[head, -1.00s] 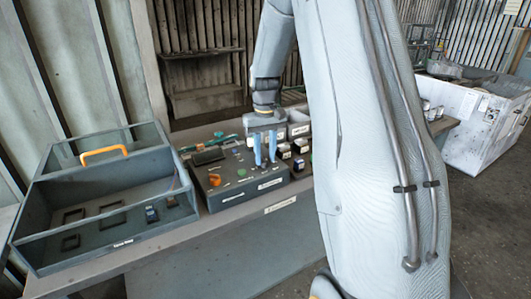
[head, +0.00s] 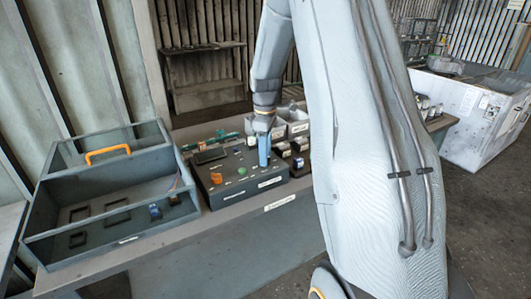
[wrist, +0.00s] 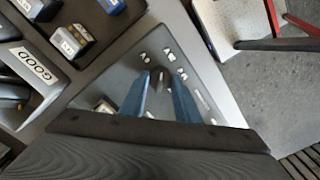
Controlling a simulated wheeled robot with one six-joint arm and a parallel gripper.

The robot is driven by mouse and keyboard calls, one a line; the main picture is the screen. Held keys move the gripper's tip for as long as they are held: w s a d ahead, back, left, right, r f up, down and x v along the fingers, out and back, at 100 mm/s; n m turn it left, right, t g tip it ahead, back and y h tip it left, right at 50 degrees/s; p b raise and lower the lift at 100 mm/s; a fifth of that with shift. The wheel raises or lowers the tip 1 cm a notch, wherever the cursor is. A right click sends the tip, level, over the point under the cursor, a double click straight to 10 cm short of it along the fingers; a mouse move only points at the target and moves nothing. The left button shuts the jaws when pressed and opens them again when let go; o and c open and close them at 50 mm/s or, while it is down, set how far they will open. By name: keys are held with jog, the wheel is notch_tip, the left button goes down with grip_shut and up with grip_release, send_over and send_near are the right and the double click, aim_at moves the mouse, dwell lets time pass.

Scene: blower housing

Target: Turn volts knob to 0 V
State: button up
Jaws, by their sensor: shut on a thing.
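The volts knob (wrist: 160,78) appears in the wrist view as a small dark knob on the sloping grey panel (wrist: 205,92). Small white scale labels lie in an arc beyond it, too blurred to read. My gripper (wrist: 160,77) has its two blue fingers on either side of the knob, shut on it. Where the knob points cannot be read. In the head view my gripper (head: 264,150) points down onto the grey control box (head: 225,195), with one finger hiding the other and the knob.
An open grey tray box (head: 85,245) with an orange handle (head: 108,153) stands left of the control box. A bin label reading GOOD (wrist: 30,68) shows in the wrist view. A white crate (head: 475,115) is far right.

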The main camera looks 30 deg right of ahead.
jog(key=n, duration=0.4)
jog(key=shift+w+r+n+p, duration=0.1)
jog(key=shift+r+n+p, duration=0.05)
jog(key=shift+n+p, duration=0.2)
jog(key=n, duration=0.4)
jog(key=shift+p, duration=0.35)
jog(key=shift+n, duration=0.25)
jog(key=o, duration=1)
jog(key=shift+o, duration=0.2)
jog(key=shift+r+b, duration=1.25)
jog(key=shift+r, duration=2.55)
jog(key=shift+a, duration=0.1)
